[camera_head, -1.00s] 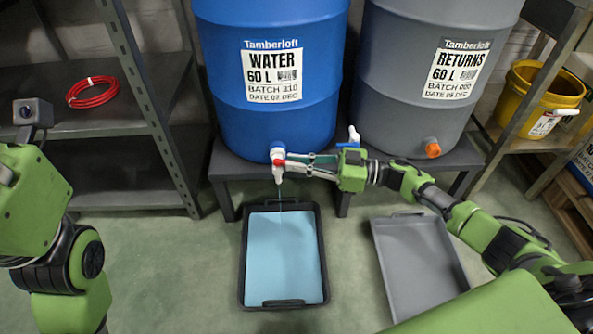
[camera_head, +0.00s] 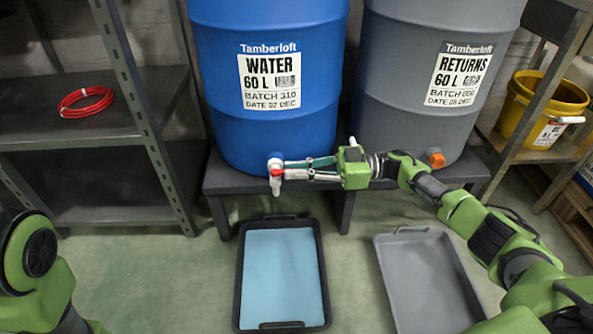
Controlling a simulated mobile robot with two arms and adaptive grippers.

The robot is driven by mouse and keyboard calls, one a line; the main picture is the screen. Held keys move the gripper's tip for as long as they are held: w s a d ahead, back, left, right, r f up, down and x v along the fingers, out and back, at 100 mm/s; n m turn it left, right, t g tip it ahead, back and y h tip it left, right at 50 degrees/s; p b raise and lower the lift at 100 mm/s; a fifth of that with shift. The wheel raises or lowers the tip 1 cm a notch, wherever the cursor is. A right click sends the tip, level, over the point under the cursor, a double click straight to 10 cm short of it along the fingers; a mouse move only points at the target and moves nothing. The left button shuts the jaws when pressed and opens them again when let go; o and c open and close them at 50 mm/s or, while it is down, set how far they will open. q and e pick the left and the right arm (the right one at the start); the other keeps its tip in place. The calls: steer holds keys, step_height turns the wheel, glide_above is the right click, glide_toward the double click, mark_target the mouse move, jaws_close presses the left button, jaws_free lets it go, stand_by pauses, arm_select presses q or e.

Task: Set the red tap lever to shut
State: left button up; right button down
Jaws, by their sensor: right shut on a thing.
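The white tap (camera_head: 274,186) sticks out low on the front of the blue water drum (camera_head: 262,125). Its red lever (camera_head: 277,172) shows as a short red patch at the tap body, partly hidden by the fingers. My right gripper (camera_head: 287,169) reaches in from the right, with its fingertips at the tap, shut on the red lever. I see no stream below the spout. A black tray (camera_head: 238,290) with light blue liquid stands on the floor below. My left arm shows at the lower left, but its gripper is out of view.
A grey returns drum (camera_head: 395,105) with an orange outlet (camera_head: 435,158) stands to the right on the same dark stand (camera_head: 225,183). A grey tray (camera_head: 425,280) lies on the floor. Shelving with a red hose coil (camera_head: 86,102) is left; a yellow bucket (camera_head: 522,95) is right.

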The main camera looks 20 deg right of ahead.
steer(key=c, duration=2.1)
jaws_free()
steer(key=shift+c, duration=0.2)
steer(key=shift+d, duration=0.1)
steer(key=v, duration=0.7)
steer(key=shift+d, duration=0.15)
steer(key=shift+s, duration=0.15)
